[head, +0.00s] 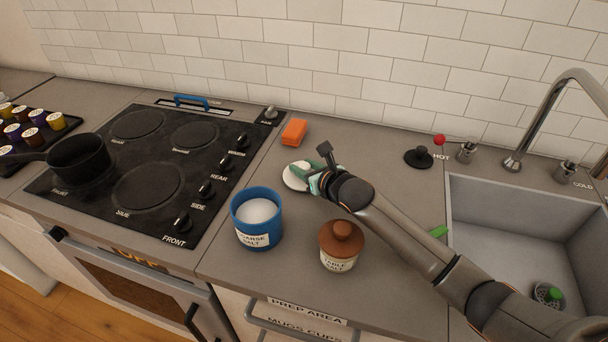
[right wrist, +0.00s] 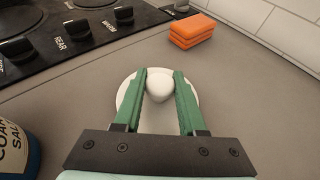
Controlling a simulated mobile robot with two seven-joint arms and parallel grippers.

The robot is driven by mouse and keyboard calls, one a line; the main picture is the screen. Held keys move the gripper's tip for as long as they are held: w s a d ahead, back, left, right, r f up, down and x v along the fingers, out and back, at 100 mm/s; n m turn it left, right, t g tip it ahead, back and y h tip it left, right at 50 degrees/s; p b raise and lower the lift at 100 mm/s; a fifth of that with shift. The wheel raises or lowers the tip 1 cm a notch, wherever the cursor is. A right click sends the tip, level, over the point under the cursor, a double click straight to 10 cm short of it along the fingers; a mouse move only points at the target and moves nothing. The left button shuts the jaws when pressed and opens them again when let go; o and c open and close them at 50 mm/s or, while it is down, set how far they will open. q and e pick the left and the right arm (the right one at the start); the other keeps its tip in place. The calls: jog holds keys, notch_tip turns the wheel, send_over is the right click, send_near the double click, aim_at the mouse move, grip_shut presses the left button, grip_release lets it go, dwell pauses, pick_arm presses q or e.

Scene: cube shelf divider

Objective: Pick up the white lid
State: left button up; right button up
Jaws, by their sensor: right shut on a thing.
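The white lid (head: 294,176) is a round disc with a rounded knob, at the counter's middle behind the blue coarse salt jar (head: 257,219). The jar stands open, with white salt showing inside. My right gripper (head: 310,178) reaches the lid from the right. In the right wrist view its green fingers (right wrist: 160,80) are shut on the lid's knob (right wrist: 160,92), one on each side, with the disc (right wrist: 125,96) below them. I cannot tell whether the lid touches the counter. My left gripper is not in view.
A brown-lidded table salt jar (head: 341,247) stands near the front edge. An orange sponge (head: 294,132) lies behind the lid. A black stove (head: 150,165) with a pot (head: 80,160) is at left, a sink (head: 530,225) at right. A black lid-like disc (head: 418,158) lies near the faucet.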

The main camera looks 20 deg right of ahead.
grip_shut()
jog(key=shift+r, duration=0.15)
